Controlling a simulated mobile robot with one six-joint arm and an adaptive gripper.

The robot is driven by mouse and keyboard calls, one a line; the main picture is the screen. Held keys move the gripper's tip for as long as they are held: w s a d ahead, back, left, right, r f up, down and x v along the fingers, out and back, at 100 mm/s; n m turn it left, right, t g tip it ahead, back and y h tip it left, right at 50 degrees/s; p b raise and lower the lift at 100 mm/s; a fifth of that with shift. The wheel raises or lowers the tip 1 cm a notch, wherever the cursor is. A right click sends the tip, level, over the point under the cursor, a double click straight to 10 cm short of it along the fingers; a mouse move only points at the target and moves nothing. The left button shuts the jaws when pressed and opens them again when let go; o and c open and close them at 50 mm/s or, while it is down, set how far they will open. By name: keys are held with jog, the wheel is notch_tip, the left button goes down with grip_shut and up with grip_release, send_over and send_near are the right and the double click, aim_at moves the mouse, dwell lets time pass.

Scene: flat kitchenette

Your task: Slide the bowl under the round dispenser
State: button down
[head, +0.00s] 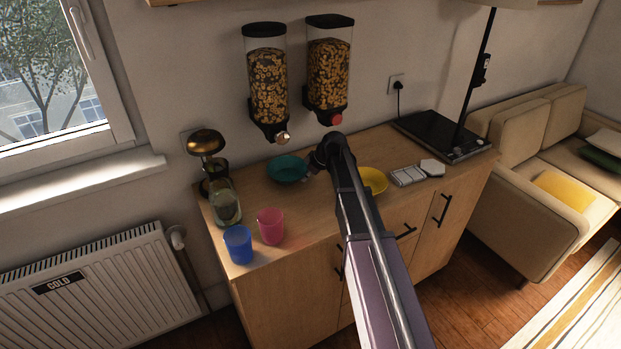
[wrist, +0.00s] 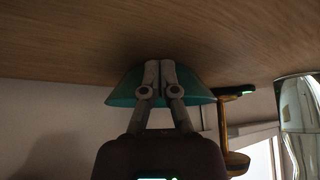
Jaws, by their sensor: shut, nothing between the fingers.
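A teal bowl (head: 284,168) stands upright on the wooden counter, in the picture just below and slightly right of the left dispenser (head: 267,85), which has a pale knob. The right dispenser (head: 329,65) has a red knob; both hold ring-shaped cereal. I cannot tell for sure which one counts as round. A yellow bowl (head: 375,180) sits right of my arm, which partly hides it. My gripper (head: 309,176) is shut and empty, low at the teal bowl's right side. In the upside-down wrist view, the closed fingertips (wrist: 158,70) overlap the teal bowl (wrist: 122,90); contact is unclear.
A blue cup (head: 238,246), a pink cup (head: 271,227) and a glass jar (head: 226,206) stand on the counter's left part. A brass-topped device (head: 206,143) is behind them. White pieces (head: 408,176) and a black hob (head: 440,134) lie at the right.

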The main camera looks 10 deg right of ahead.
aim_at(290, 177)
jog(key=w+a, duration=0.1)
jog(key=a, duration=0.1)
jog(key=w+a, duration=0.2)
jog(key=shift+w+a, duration=0.1)
jog(key=shift+w, duration=0.05)
dwell(0.4)
jog(key=shift+s+d, duration=0.65)
jog(key=shift+s+d+r+p, duration=0.3)
jog(key=shift+s+d, duration=0.15)
jog(key=shift+d, duration=0.15)
jog(key=shift+s+d+r+p, duration=0.2)
jog(key=shift+s+d+r, duration=0.15)
jog(key=shift+d, duration=0.2)
jog(key=p+v, duration=0.5)
jog(key=v, duration=0.1)
jog(key=shift+p+v, duration=1.3)
jog(key=shift+d, duration=0.15)
